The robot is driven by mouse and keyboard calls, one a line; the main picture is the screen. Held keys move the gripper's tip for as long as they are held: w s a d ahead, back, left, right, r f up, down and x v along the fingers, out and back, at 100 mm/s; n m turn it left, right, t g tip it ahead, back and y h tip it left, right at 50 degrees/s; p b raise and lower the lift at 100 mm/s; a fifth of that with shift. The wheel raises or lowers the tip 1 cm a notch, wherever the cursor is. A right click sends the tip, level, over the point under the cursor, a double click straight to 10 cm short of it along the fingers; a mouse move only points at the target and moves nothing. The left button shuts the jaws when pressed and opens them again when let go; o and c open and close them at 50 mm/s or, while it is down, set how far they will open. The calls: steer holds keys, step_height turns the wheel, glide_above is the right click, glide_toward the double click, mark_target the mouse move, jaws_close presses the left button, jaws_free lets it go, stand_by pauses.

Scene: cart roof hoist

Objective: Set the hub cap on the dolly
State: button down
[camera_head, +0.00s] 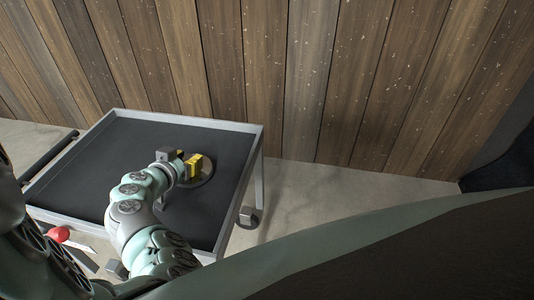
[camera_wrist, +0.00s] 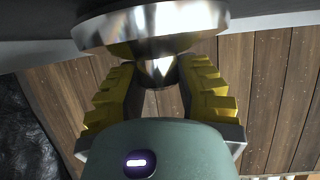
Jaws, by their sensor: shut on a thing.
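The hub cap is a round shiny metal disc (camera_wrist: 150,25) with a tapered knob, filling the top of the wrist view. In the head view it shows as a dark disc (camera_head: 207,175), partly hidden by my gripper. My gripper (camera_head: 187,164) has yellow ridged fingers, shut on the hub cap's knob between them (camera_wrist: 160,70). The dolly (camera_head: 110,150) is a low cart with a black top and grey raised rim. The hub cap is over the right part of that top, near the back right corner. I cannot tell whether it touches the top.
A plank wall (camera_head: 300,70) stands close behind the dolly. A red-ended thing (camera_head: 58,234) lies by the dolly's front left, near my arm. A dark bar (camera_head: 48,155) runs along the left side. Most of the black top is bare. Pale floor (camera_head: 330,190) is open to the right.

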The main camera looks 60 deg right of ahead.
steer(key=shift+d+f+b, duration=0.1)
steer(key=shift+f+b, duration=0.25)
steer(key=shift+b, duration=0.05)
steer(key=c, duration=0.7)
jaws_free()
steer(key=shift+s, duration=0.1)
